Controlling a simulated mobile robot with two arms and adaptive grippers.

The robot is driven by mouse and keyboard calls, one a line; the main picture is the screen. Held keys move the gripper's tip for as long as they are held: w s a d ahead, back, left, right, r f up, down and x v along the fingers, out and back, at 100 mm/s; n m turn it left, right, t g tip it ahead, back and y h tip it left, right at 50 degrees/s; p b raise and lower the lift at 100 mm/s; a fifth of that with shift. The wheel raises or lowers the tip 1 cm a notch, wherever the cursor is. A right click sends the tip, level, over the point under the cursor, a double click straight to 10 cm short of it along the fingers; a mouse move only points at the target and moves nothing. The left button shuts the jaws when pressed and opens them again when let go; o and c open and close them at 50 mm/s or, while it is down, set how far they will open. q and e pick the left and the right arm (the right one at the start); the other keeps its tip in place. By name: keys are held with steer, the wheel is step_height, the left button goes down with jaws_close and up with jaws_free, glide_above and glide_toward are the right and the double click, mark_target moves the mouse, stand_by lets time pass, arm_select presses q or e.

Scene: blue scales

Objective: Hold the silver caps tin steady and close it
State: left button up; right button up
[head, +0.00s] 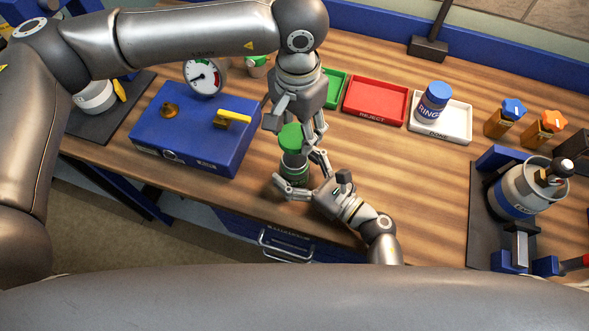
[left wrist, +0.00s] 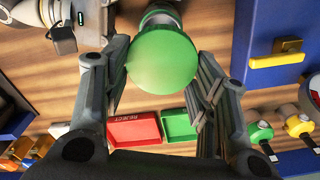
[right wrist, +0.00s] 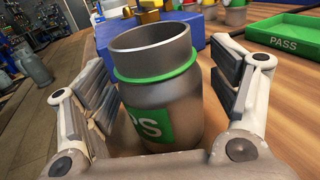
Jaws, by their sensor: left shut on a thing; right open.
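The silver caps tin (head: 295,168) stands upright near the table's front edge, with a green label and a green ring below its neck. In the right wrist view the tin (right wrist: 158,105) shows an open, bare mouth. My left gripper (head: 298,133) is shut on the round green lid (head: 291,137), which also fills the middle of the left wrist view (left wrist: 163,62). The lid is apart from the tin's mouth. My right gripper (head: 303,173) is open, low at the tin, with a finger on each side of it; contact is not clear.
A blue box with a gauge (head: 190,130) stands left of the tin. Behind are a green PASS tray (right wrist: 285,42), a red REJECT tray (head: 375,101) and a white DONE tray (head: 457,125) bearing a blue-lidded rings jar (head: 432,103). A clamped cylinder (head: 520,190) stands right.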

steer(key=shift+w+a, duration=0.2)
steer(key=shift+a, duration=0.1)
steer(key=c, duration=1.6)
arm_select(q)
steer(key=shift+f, duration=2.5)
arm_select(e)
steer(key=shift+o, duration=0.2)
arm_select(q)
steer(key=shift+f, duration=0.1)
steer(key=shift+f, duration=0.8)
steer(key=shift+f, duration=0.55)
arm_select(e)
jaws_close()
arm_select(q)
steer(key=m, duration=0.6)
steer(key=shift+s+d+m, duration=0.15)
steer(key=shift+s+m, duration=0.05)
steer(key=shift+m, duration=0.1)
